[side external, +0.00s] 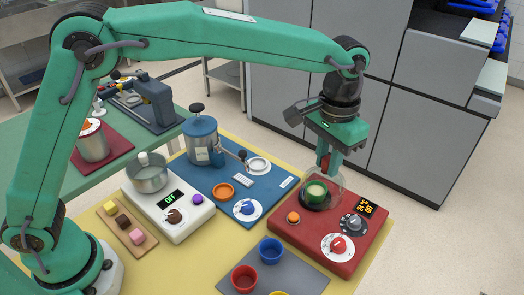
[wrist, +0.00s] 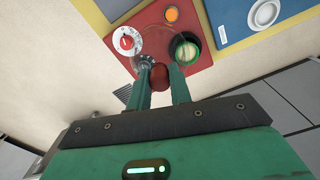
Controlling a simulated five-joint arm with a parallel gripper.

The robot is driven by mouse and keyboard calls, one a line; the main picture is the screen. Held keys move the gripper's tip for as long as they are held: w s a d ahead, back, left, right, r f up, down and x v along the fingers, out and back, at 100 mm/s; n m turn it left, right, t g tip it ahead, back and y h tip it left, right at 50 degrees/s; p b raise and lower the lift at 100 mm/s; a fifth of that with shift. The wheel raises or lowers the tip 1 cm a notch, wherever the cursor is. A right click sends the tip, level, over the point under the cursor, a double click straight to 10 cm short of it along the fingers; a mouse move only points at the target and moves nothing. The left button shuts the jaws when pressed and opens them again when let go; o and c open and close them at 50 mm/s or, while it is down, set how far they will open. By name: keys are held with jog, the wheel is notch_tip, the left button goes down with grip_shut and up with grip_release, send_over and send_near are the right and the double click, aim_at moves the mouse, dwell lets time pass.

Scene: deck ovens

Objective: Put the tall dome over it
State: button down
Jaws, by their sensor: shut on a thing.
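My gripper (side external: 325,150) is above the red device (side external: 290,235) at the right, shut on the red knob of a clear glass dome. The knob (wrist: 158,75) shows between the fingers (wrist: 160,90) in the wrist view. The clear dome (side external: 339,182) hangs below the fingers. A green round thing with a pale top (side external: 316,191) stands on a dark round plate on the device. In the side view it shows through or behind the glass. In the wrist view the green thing (wrist: 186,51) is toward the right side of the dome. I cannot tell whether the dome's rim touches the plate.
The red device also carries a red dial (side external: 338,245), an orange button (side external: 293,217) and a display (side external: 366,209). A blue board (side external: 235,185) with a blue pot (side external: 202,140) lies left of it. A grey mat (side external: 305,278) with coloured cups is in front.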

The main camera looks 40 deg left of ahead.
jog(key=w+a+f, duration=0.1)
jog(key=w+a, duration=0.3)
jog(key=w, duration=0.1)
jog(key=shift+w+f, duration=0.25)
jog(key=shift+w, duration=0.1)
jog(key=shift+f, duration=0.15)
notch_tip(320, 180, down, 6)
dwell(0.6)
jog(key=shift+f, duration=0.2)
dwell(2.2)
jog(key=c, duration=1.2)
grip_release()
jog(key=shift+o, duration=0.5)
